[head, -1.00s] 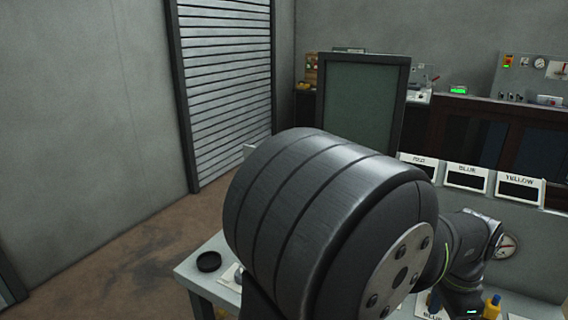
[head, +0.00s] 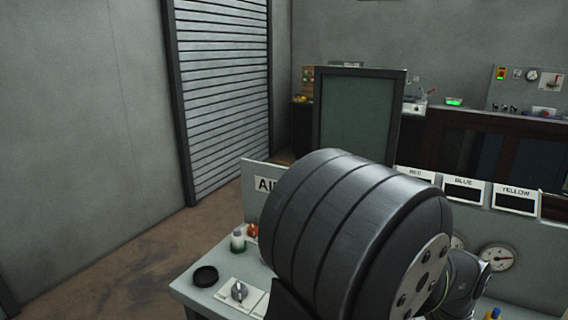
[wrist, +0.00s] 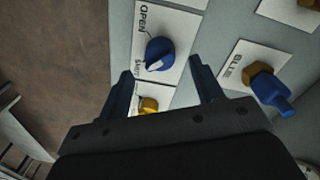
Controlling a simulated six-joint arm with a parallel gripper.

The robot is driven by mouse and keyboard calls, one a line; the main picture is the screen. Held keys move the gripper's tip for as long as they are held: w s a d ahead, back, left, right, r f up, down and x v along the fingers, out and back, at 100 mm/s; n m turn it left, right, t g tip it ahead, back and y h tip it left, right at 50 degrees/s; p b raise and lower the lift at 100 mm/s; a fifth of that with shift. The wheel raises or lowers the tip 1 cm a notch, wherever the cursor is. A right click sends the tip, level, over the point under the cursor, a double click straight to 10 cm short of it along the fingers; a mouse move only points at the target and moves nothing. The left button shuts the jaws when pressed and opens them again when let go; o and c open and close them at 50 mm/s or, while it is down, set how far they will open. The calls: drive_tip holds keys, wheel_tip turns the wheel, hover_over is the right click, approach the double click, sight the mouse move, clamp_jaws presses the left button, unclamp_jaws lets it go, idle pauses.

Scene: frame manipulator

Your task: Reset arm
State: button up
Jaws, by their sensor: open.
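My gripper (wrist: 161,72) shows in the wrist view with its two dark fingers apart and nothing between them. A blue knob (wrist: 160,53) on a white plate marked OPEN lies just past the fingertips. A yellow fitting (wrist: 149,104) shows between the fingers, lower in the picture. A blue valve with a brass-coloured base (wrist: 270,88) sits to the right on a plate whose label looks like BLUE. In the head view my large dark arm joint fills the middle and hides much of the bench; the gripper is not visible there.
Behind stand RED, BLUE and YELLOW displays, a gauge (head: 498,257) and a dark screen (head: 355,120).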

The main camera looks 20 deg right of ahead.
wheel_tip(320, 180, down, 5)
drive_tip(key=shift+s+f, duration=0.1)
drive_tip(key=m, duration=0.3)
drive_tip(key=shift+r+m, duration=0.2)
drive_tip(key=shift+m, duration=0.1)
drive_tip(key=m, duration=0.9)
drive_tip(key=shift+d, duration=0.15)
drive_tip(key=m, duration=0.5)
drive_tip(key=shift+t, duration=0.3)
